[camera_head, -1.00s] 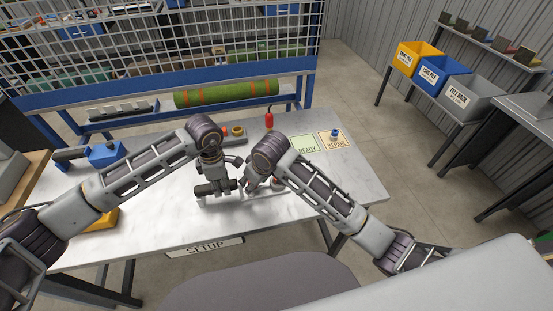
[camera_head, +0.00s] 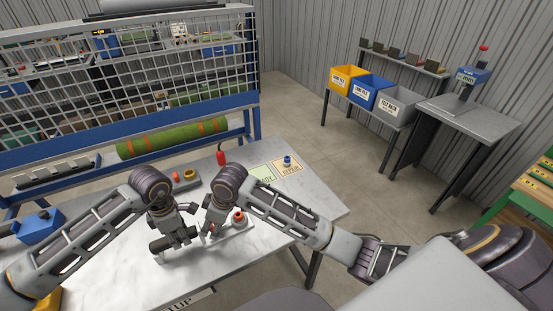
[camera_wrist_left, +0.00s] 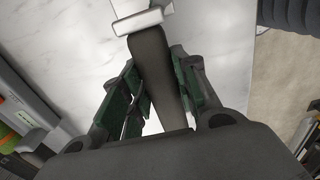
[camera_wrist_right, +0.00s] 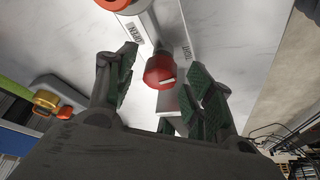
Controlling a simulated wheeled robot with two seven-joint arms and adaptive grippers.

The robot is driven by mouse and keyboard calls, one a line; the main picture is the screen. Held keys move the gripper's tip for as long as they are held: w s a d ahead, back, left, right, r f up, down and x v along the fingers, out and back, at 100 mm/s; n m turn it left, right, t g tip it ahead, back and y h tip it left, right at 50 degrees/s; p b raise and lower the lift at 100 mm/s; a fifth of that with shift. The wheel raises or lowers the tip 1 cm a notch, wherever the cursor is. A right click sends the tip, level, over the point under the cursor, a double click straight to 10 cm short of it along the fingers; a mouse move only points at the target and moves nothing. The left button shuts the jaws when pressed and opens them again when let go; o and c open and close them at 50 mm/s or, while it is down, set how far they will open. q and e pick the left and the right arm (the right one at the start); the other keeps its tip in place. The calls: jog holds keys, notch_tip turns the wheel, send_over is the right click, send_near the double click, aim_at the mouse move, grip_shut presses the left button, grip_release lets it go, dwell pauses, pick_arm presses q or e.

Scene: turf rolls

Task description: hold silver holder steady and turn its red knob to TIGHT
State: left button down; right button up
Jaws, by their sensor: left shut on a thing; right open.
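The silver holder (camera_head: 236,231) lies on the pale bench top, partly hidden by my arms in the head view. My left gripper (camera_wrist_left: 162,100) is shut on its dark handle (camera_wrist_left: 155,65), which joins a silver part (camera_wrist_left: 140,20). The red knob (camera_wrist_right: 159,70) shows in the right wrist view with a pale line on its face.
A red-and-white round piece (camera_head: 239,218) sits at the holder's right end. Behind are a red bottle-like item (camera_head: 221,157), a green READY mat (camera_head: 262,175) and a REPAIR mat (camera_head: 290,168) with a blue-topped item. A blue box (camera_head: 40,226) stands left.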

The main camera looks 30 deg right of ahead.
jog(key=shift+w+n+g+y, duration=0.1)
jog(key=shift+n+g+y, duration=0.2)
jog(key=shift+n, duration=0.8)
jog(key=v, duration=1.2)
jog(key=w+d+n+y, duration=0.1)
jog(key=w+d+y, duration=0.2)
jog(key=w+d, duration=0.5)
jog(key=w+d+f+m+t, duration=0.1)
jog(key=w+d+m, duration=0.1)
jog(key=d, duration=0.5)
jog(key=w+d+f+m+t, duration=0.1)
jog(key=w+d+f+m, duration=0.1)
jog(key=d, duration=0.6)
jog(key=shift+d+f, duration=0.15)
jog(key=shift+f, duration=0.1)
